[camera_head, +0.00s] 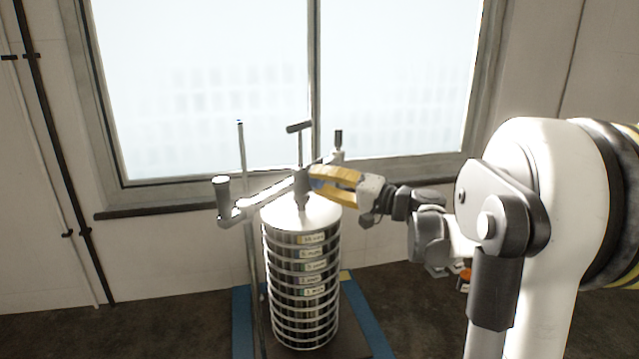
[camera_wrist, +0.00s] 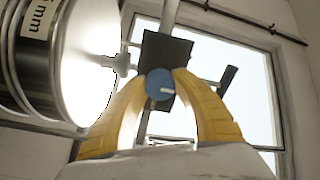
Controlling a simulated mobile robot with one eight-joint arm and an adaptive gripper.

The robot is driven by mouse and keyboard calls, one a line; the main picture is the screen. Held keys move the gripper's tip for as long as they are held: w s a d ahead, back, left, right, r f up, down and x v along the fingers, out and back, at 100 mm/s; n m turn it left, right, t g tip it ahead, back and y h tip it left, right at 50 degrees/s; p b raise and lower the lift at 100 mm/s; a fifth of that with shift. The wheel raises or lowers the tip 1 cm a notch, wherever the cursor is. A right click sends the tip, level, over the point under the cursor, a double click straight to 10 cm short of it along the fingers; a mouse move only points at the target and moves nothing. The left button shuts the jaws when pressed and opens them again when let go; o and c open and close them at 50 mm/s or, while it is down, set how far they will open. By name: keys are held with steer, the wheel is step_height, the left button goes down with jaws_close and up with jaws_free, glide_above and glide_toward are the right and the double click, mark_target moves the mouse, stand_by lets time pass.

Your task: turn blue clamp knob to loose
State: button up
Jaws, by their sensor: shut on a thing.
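The blue clamp knob (camera_wrist: 160,84) is a round blue piece with a pale mark on its face. In the wrist view it sits between the tips of my two yellow fingers, in front of a dark block. My gripper (camera_wrist: 160,92) is shut on it. The rest of the knob is hidden there.
A stack of several labelled metal sieves (camera_head: 298,275) stands under the bar. A thin upright rod (camera_head: 242,150) rises at the left, with a dark handle (camera_head: 222,190) at the bar's left end. A window (camera_head: 230,80) is behind.

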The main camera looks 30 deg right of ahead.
steer(key=shift+n, duration=0.4)
steer(key=o, duration=1.2)
steer(key=v, duration=1.2)
steer(key=shift+a+f, duration=0.1)
steer(key=shift+a, duration=0.1)
